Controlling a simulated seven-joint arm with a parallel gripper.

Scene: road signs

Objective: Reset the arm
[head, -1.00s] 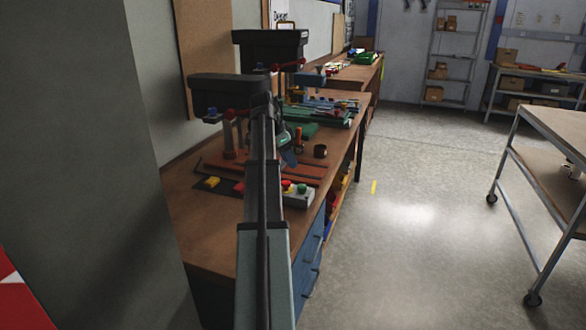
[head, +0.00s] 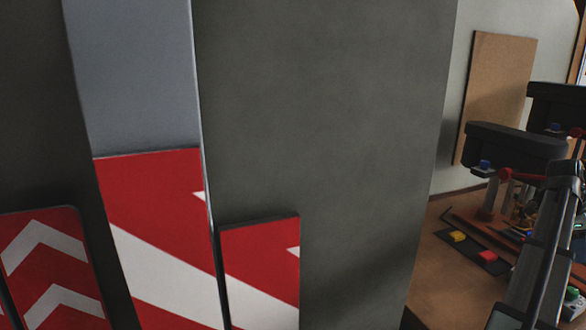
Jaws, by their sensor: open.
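Part of my arm (head: 545,255) shows at the right edge of the head view, a grey and black link rising over a brown workbench. My gripper is not visible; the arm's far end is cut off by the right edge of the picture. No object is named by the task.
Red and white striped sign panels (head: 150,185) and (head: 260,255) stand at the left and middle by a grey wall (head: 330,120). A chevron sign (head: 45,265) is at far left. The workbench (head: 445,270) at right carries a yellow block (head: 457,236) and a red block (head: 487,256).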

